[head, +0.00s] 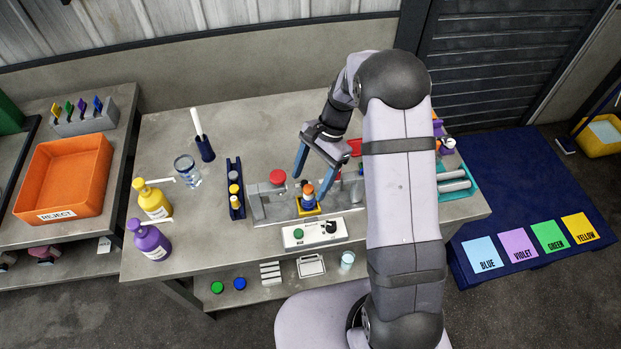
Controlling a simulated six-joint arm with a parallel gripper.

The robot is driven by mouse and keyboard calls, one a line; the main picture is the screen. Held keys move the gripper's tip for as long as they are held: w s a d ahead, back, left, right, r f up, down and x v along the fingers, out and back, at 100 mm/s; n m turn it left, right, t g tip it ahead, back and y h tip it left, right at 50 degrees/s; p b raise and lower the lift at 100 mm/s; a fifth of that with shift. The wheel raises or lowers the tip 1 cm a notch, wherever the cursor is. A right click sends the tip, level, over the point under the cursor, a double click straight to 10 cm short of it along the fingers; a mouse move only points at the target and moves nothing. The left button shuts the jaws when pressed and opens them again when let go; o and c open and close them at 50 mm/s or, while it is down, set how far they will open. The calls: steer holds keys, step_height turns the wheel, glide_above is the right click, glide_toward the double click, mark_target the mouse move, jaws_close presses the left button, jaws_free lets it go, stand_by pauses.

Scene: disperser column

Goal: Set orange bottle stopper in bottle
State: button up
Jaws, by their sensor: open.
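The orange stopper (309,188) shows at the top of a small bottle (309,203) with a dark blue part. The bottle stands upright on a yellow square base (300,211) at the grey metal fixture. I cannot tell from this view whether the stopper is seated in the bottle's neck or only at it. My gripper (310,187) points down over the bottle, its blue fingers open, one to each side of the stopper. Any contact with the stopper is too small to make out.
A grey fixture (262,203) with a red knob (278,177) stands beside the bottle. A white control box (314,233) is in front. A dark blue rack (235,188) of vials, a glass beaker (187,170), and yellow (152,199) and violet (149,240) bottles stand left.

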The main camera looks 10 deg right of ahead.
steer(key=shift+r+p, duration=2.25)
steer(key=shift+r, duration=0.45)
steer(key=shift+w+d+f+n, duration=0.1)
steer(key=shift+w+n, duration=0.1)
steer(key=shift+n, duration=0.5)
steer(key=s+d+f+n+g+h, duration=0.1)
steer(key=s+d+f+n+h, duration=0.2)
steer(key=s+n, duration=0.75)
steer(key=s+d+r+b, duration=0.15)
steer(key=s+r, duration=0.35)
steer(key=s, duration=0.6)
steer(key=shift+w+a+r+t+h+b, duration=0.1)
steer(key=shift+w+r+t+h+b, duration=0.05)
steer(key=shift+w+r+t, duration=0.4)
steer(key=shift+w+a+r+t+h+b, duration=0.1)
steer(key=shift+w+r+t, duration=0.35)
steer(key=shift+r, duration=0.3)
steer(key=shift+w+r+t+h+b, duration=0.15)
steer(key=shift+w+r+t, duration=0.2)
steer(key=shift+r+t, duration=0.3)
